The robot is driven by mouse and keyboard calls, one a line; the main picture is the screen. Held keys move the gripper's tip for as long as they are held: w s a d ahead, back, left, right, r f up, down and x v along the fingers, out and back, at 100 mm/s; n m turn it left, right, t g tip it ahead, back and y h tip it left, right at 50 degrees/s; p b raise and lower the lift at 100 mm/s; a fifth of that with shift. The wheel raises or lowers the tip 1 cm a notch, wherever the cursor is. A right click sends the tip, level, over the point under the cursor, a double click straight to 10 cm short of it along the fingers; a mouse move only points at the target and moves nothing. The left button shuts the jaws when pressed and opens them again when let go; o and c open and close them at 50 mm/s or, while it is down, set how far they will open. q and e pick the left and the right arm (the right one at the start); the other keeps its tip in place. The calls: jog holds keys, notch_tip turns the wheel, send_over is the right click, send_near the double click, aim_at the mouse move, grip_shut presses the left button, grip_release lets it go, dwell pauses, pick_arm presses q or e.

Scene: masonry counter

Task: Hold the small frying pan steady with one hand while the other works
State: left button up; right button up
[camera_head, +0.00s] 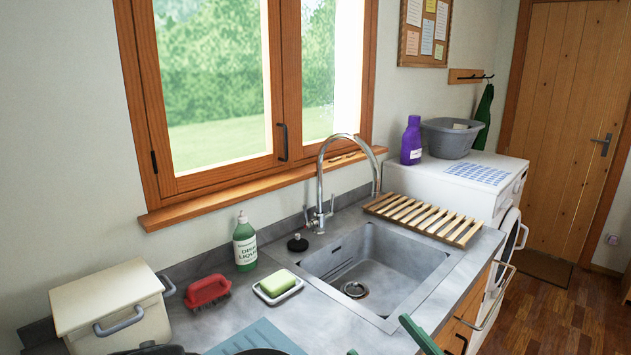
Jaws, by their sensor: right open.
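A dark curved rim (262,352), likely the frying pan, just shows at the bottom edge on the blue-grey mat. Most of it is cut off, so its handle and contents are hidden. My right gripper (379,336) comes in at the bottom edge, right of the rim, with its green fingers apart and nothing visible between them. Whether it touches the pan is not shown. My left gripper cannot be made out.
The sink (378,266) with its tap (322,185) lies behind my right gripper. A soap dish (278,291), red brush (207,291), green bottle (245,243) and cream bin (110,305) stand on the counter. A wooden rack (425,218) spans the sink's far side.

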pick_arm(q)
jog(key=shift+f, duration=0.1)
notch_tip(320, 180, down, 3)
jog(key=b, duration=0.3)
pick_arm(e)
jog(key=s+a+f+n+g+y, duration=0.1)
jog(key=s+a+f+n+g, duration=0.2)
jog(key=g, duration=0.3)
jog(key=s+a+f+n+g+y, duration=0.1)
jog(key=s+a+f+n+g, duration=0.2)
jog(key=a+f+g, duration=0.2)
jog(key=s+a+f+n+g+y, duration=0.2)
jog(key=s+a+f+n+g, duration=0.1)
jog(key=g, duration=0.4)
jog(key=shift+s+a+f+n, duration=0.3)
jog(key=shift+s+a+f, duration=0.2)
jog(key=shift+a, duration=0.15)
pick_arm(q)
jog(key=shift+r+p, duration=0.8)
jog(key=shift+r, duration=0.1)
pick_arm(e)
jog(key=a, duration=0.3)
jog(key=shift+w+r, duration=0.1)
jog(key=shift+r, duration=0.05)
pick_arm(q)
jog(key=shift+r, duration=0.2)
pick_arm(e)
jog(key=shift+a+f, duration=0.2)
jog(key=shift+a, duration=0.5)
